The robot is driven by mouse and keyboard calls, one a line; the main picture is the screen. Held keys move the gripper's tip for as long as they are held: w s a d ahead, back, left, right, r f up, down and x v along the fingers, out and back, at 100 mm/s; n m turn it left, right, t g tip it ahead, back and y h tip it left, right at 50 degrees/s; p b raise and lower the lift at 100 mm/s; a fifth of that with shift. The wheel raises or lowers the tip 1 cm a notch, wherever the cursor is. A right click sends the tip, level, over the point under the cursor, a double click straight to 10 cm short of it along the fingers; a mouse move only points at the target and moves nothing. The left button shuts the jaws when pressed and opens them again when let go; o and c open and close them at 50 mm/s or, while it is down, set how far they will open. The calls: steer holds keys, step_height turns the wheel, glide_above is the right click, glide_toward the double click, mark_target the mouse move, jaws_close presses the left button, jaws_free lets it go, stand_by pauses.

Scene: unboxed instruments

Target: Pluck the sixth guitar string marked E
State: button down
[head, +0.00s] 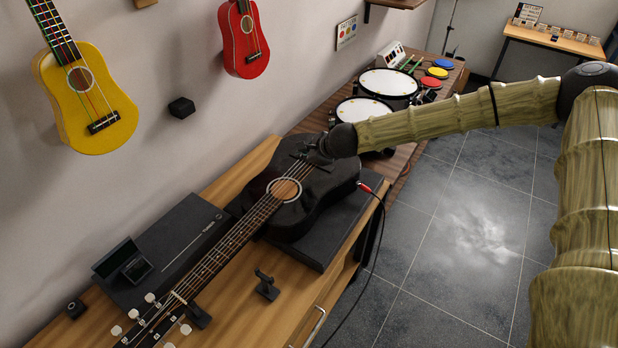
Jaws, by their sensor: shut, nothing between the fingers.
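A black acoustic guitar (318,196) lies face up on a black stand on the wooden bench. Its neck (221,256) runs to the lower left, to a headstock with white tuning pegs (150,297). Its strings (262,208) run from there past the pale-ringed sound hole (285,190) towards the bridge end. The marks by the strings are too small to read, so I cannot tell which is E. My gripper (305,153) is small and dark, at the guitar's bridge end. It is shut and empty. The arm end partly covers this area, and I cannot tell whether the fingertips touch a string.
A black box (172,250) and a small dark stand (266,286) are on the bench (228,309). A red-tipped cable (366,188) is beside the guitar. Drums (390,83) stand behind my arm end. Yellow (65,108) and red (240,59) ukuleles hang on the wall.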

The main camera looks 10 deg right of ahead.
steer(key=shift+f+b, duration=1)
steer(key=shift+f, duration=0.55)
steer(key=shift+s+f, duration=0.1)
steer(key=shift+f+b, duration=0.3)
steer(key=shift+b, duration=0.05)
steer(key=shift+f, duration=0.3)
stand_by(0.8)
steer(key=shift+r, duration=0.8)
steer(key=shift+p, duration=0.3)
steer(key=shift+r+p, duration=1.65)
steer(key=shift+r, duration=0.8)
